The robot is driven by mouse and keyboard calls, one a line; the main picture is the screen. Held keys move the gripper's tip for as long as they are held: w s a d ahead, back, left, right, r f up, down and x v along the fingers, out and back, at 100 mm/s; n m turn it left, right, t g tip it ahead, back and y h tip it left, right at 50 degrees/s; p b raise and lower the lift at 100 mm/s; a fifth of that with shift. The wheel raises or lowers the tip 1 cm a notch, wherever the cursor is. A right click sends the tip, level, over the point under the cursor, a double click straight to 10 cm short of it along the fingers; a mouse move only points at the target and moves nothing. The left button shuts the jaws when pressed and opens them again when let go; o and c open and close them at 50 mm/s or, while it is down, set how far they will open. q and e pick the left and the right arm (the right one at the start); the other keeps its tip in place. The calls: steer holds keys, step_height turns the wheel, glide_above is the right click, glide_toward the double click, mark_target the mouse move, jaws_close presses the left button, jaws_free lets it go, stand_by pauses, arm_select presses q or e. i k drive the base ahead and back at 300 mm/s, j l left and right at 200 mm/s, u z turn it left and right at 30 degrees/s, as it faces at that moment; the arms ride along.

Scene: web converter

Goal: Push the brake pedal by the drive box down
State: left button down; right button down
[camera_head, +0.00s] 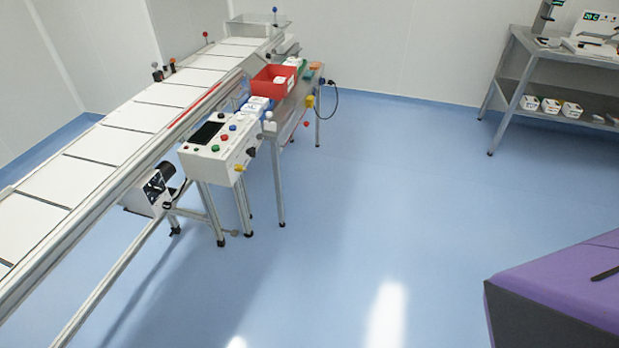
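A white box with a dark motor-like cylinder (157,187), which looks like the drive box, sits low under the near side of the conveyor (130,115). A grey frame rail and legs stand close to it. I cannot make out the brake pedal clearly; small dark parts beside the box are too small to tell apart. Neither of my grippers shows in the head view.
A control panel (215,150) with colored buttons stands right of the box on legs. Behind it is a side table with a red bin (274,82). A grey bench (515,75) stands back right; a purple-topped block (560,280) is front right. The middle blue floor (390,190) is clear.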

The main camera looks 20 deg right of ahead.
mark_target(234, 233)
steer(key=i+j, duration=0.15)
steer(key=i, duration=1.7)
steer(key=i+l+z, duration=0.05)
steer(key=l, duration=0.05)
